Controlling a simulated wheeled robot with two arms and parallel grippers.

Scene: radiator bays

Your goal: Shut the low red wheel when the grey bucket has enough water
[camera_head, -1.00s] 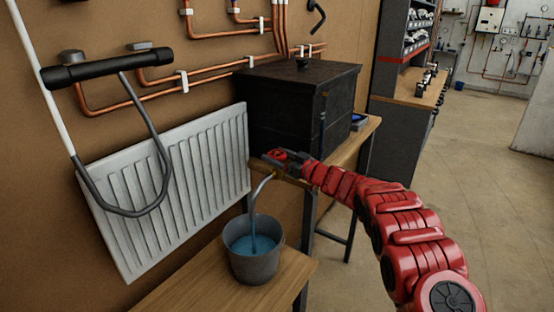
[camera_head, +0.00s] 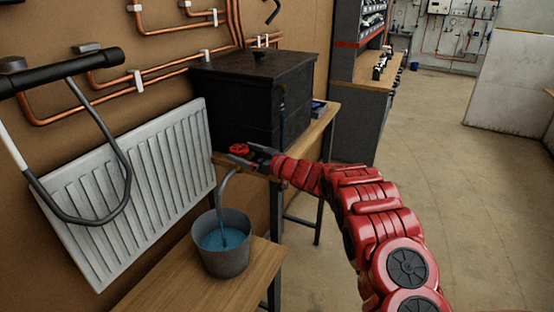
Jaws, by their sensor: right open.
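The grey bucket (camera_head: 224,262) stands upright on a low wooden bench. Blue water (camera_head: 215,242) stands inside it, its surface a little below the rim. A stream (camera_head: 221,205) runs from a spout beneath the red wheel down into the bucket. The low red wheel (camera_head: 239,149) is in front of the black box. My right gripper (camera_head: 253,156) is open at the wheel, with its fingers at the wheel's right side. I cannot tell whether the fingers touch it. My left gripper is not in view.
A white radiator (camera_head: 150,180) leans at the left, with a black-handled grey bar (camera_head: 122,165) in front of it. The black box (camera_head: 245,100) sits on a wooden table behind the wheel. Copper pipes (camera_head: 165,67) run along the wall. The floor at right is clear.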

